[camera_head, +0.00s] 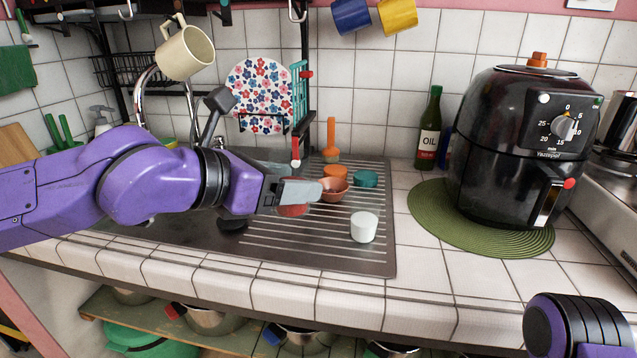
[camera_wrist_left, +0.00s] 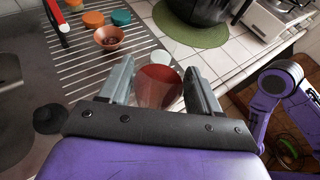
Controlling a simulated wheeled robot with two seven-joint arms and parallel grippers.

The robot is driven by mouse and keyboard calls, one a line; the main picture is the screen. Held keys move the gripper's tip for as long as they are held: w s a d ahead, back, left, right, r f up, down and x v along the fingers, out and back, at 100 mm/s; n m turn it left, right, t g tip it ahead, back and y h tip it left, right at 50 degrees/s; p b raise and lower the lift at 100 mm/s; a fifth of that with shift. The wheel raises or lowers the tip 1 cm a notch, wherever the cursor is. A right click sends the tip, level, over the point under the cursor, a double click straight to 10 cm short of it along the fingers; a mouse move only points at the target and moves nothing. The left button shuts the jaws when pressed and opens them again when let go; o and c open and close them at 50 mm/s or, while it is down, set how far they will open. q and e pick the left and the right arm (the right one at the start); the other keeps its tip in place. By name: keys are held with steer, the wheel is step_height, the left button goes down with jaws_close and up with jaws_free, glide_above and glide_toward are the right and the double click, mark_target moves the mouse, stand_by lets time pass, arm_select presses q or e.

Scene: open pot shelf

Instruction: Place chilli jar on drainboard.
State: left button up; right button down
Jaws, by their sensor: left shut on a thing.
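My left gripper (camera_head: 298,191) reaches in over the steel drainboard (camera_head: 300,257). It is shut on the chilli jar, whose reddish part (camera_head: 293,211) shows just below the fingers in the head view. In the left wrist view the jar's round red top (camera_wrist_left: 158,82) sits between the two fingers (camera_wrist_left: 160,88). The rest of the jar is mostly hidden by the gripper. Whether its base touches the drainboard, I cannot tell. The jar is over the left front part of the ribs. My right gripper is out of view.
A white jar (camera_head: 363,228) stands on the drainboard right of the held jar. A terracotta bowl (camera_head: 333,190), an orange-topped jar (camera_head: 335,172) and a teal jar (camera_head: 366,179) stand behind. An oil bottle (camera_head: 429,135) and an air fryer (camera_head: 525,150) are further right.

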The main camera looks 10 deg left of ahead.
arm_select(q)
steer(key=w+a+f, duration=0.2)
steer(key=w+f, duration=0.1)
steer(key=w, duration=0.1)
steer(key=w+a+f+p, duration=0.1)
steer(key=w+a+f, duration=0.1)
steer(key=w+f, duration=0.1)
steer(key=w+a+f+p, duration=0.1)
steer(key=w+a+f, duration=0.1)
steer(key=w+f, duration=0.2)
steer(key=shift+w+a, duration=0.25)
steer(key=shift+w, duration=0.05)
step_height(320, 180, down, 3)
steer(key=shift+r+b, duration=0.1)
steer(key=shift+b, duration=0.2)
steer(key=shift+s, duration=0.1)
steer(key=o, duration=1.2)
steer(key=shift+c, duration=0.2)
